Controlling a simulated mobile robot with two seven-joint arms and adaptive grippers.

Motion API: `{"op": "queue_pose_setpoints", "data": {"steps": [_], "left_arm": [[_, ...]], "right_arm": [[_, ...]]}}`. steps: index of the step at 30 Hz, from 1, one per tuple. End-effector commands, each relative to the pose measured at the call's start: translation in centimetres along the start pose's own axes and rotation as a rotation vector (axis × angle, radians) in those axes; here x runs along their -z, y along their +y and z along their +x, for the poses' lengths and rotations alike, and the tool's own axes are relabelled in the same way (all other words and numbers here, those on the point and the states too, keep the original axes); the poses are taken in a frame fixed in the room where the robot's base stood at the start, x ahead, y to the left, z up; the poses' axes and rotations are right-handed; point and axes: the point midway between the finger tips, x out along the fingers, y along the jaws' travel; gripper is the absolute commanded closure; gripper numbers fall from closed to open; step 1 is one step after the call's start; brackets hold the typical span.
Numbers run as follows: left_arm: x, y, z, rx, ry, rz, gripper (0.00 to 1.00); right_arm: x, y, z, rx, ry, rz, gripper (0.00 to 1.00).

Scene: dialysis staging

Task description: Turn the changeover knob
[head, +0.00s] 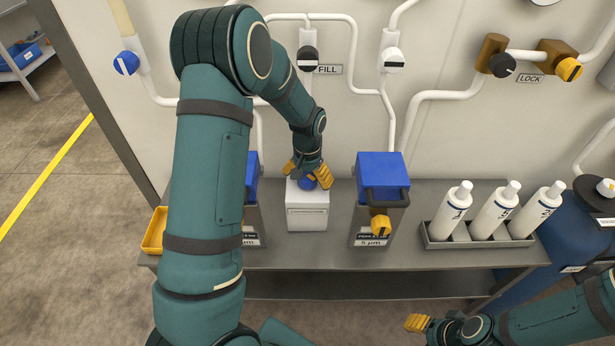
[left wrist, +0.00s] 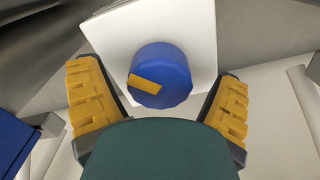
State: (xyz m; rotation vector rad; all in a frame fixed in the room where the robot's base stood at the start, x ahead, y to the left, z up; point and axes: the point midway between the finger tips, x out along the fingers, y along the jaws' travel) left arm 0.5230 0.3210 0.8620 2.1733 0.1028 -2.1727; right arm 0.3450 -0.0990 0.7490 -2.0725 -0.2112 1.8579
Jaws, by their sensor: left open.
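A round blue knob (left wrist: 172,72) with a yellow pointer bar sits on a white box (head: 307,212) on the bench. The knob also shows in the head view (head: 308,184), partly hidden by my gripper. My left gripper (head: 307,178) is open over it, one yellow finger on either side. In the left wrist view a gap shows between the knob and each finger. The pointer slants down to the right in that view. No readable label marks this knob as the changeover one. My right gripper (head: 418,323) is low at the right, away from the box; its opening is unclear.
A blue-lidded filter housing (head: 383,170) with a yellow knob (head: 380,225) stands right of the box; another is partly behind my left arm. Wall pipes carry a blue (head: 126,62), a FILL (head: 307,58) and several other knobs. A rack (head: 480,240) holds numbered bottles.

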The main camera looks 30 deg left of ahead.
Motion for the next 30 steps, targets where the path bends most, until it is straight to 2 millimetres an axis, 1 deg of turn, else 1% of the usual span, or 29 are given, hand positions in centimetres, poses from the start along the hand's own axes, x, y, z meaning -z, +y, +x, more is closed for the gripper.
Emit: {"op": "queue_pose_setpoints", "data": {"steps": [2,5,8,15,18,21,25,30], "left_arm": [[0.0,0.0,-0.4,0.0,0.002,0.0,0.09],[0.1,0.0,-1.4,0.0,0.003,0.001,0.09],[0.1,0.0,-3.2,0.0,0.005,0.001,0.09],[0.1,0.0,-8.1,0.0,0.005,0.001,0.09],[0.1,0.0,-9.8,0.0,0.004,0.0,0.09],[0.1,0.0,-11.0,0.0,0.004,0.0,0.09],[0.0,0.0,-11.8,0.0,0.001,0.0,0.09],[0.0,0.0,-12.0,0.0,0.0,0.0,0.09]], "right_arm": [[0.0,0.0,0.0,0.0,0.0,0.0,0.53],[0.0,0.0,0.0,0.0,0.0,0.0,0.53],[0.0,0.0,0.0,0.0,0.0,0.0,0.53],[0.0,0.0,0.0,0.0,0.0,0.0,0.53],[0.0,0.0,0.0,0.0,0.0,0.0,0.53],[0.0,0.0,0.0,0.0,0.0,0.0,0.53],[0.0,0.0,0.0,0.0,0.0,0.0,0.53],[0.0,0.0,0.0,0.0,0.0,0.0,0.53]]}}
